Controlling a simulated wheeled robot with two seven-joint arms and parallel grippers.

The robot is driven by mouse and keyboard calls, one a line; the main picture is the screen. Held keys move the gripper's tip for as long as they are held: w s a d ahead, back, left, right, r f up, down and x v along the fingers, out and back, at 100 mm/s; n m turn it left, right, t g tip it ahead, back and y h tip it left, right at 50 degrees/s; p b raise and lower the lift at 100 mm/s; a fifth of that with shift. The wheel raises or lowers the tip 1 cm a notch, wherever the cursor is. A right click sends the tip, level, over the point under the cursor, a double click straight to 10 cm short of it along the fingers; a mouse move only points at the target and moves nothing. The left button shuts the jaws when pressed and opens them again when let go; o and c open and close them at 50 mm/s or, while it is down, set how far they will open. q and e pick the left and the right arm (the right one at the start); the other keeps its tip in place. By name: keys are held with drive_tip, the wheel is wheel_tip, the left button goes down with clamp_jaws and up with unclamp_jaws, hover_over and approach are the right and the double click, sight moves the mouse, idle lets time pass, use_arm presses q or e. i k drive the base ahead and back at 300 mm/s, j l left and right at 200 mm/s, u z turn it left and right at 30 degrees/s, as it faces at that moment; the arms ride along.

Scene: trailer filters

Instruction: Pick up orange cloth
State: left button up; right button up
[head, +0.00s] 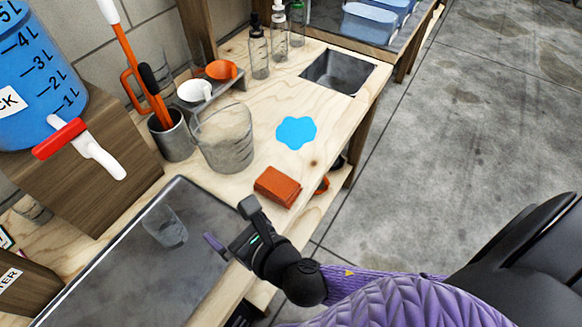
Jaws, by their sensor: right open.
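The orange cloth (278,187) is a folded, thick rectangular stack. It lies on the light wooden counter near its right edge. My right gripper (228,226) is open and empty, below and left of the cloth in the head view and apart from it. One finger points up toward the cloth's left side, the other toward the dark tray. My right arm, with a purple sleeve, comes in from the lower right. My left gripper is not in view.
A blue flower-shaped mat (296,132) lies behind the cloth. A clear beaker (223,139) and a metal cup with tools (171,137) stand to the left. A dark panel (130,270) with a glass (165,226) is at lower left. A sunken basin (338,72) is farther back.

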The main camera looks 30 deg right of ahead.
sight(278, 187)
drive_tip(key=z, duration=0.75)
